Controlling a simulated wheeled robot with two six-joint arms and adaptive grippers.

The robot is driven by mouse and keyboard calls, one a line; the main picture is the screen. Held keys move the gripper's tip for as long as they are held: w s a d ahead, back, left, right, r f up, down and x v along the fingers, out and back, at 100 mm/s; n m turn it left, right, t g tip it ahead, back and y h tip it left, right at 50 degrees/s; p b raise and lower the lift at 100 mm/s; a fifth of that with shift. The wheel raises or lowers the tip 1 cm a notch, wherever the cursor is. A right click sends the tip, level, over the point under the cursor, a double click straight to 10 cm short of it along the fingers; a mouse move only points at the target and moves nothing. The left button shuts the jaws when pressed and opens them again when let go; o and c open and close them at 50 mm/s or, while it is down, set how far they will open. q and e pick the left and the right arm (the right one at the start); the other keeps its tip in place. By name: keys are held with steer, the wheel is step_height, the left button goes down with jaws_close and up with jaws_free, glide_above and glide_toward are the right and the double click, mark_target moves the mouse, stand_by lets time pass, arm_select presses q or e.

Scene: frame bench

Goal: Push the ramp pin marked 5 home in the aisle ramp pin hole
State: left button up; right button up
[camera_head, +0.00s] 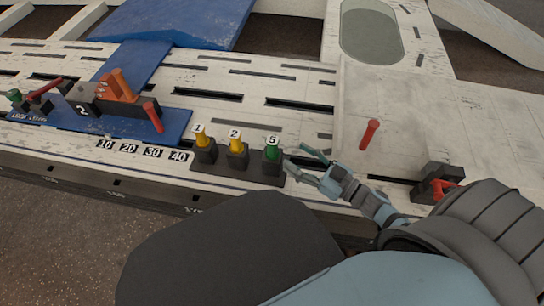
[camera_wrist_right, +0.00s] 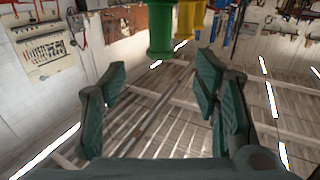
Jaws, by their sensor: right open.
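The ramp pin marked 5 (camera_head: 272,153) is green and stands upright in a black holder (camera_head: 225,168) on the bench. Two yellow pins, marked 1 (camera_head: 201,140) and 2 (camera_head: 235,145), stand to its left. My right gripper (camera_head: 297,157) is open and empty, just right of the green pin, with its fingers pointing toward it. In the right wrist view the green pin (camera_wrist_right: 160,28) hangs ahead of the open fingers (camera_wrist_right: 160,72), with a yellow pin (camera_wrist_right: 186,18) behind it. I cannot make out which opening is the aisle ramp pin hole. My left gripper is not in view.
A blue plate (camera_head: 178,124) with a black block marked 2 and an orange part lies at left. A red-handled pin (camera_head: 369,134) stands on the pale panel. A black clamp with a red lever (camera_head: 437,184) is right of my gripper. Slotted beams fill the bench.

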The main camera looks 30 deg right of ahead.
mark_target(272, 140)
steer(key=b+x, duration=0.2)
steer(key=x, duration=0.7)
steer(key=shift+w+a+r, duration=0.1)
steer(key=shift+w+a, duration=0.05)
steer(key=shift+w, duration=0.1)
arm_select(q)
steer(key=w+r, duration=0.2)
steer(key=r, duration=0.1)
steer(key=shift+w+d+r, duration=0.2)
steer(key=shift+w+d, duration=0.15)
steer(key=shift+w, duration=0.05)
arm_select(e)
jaws_close()
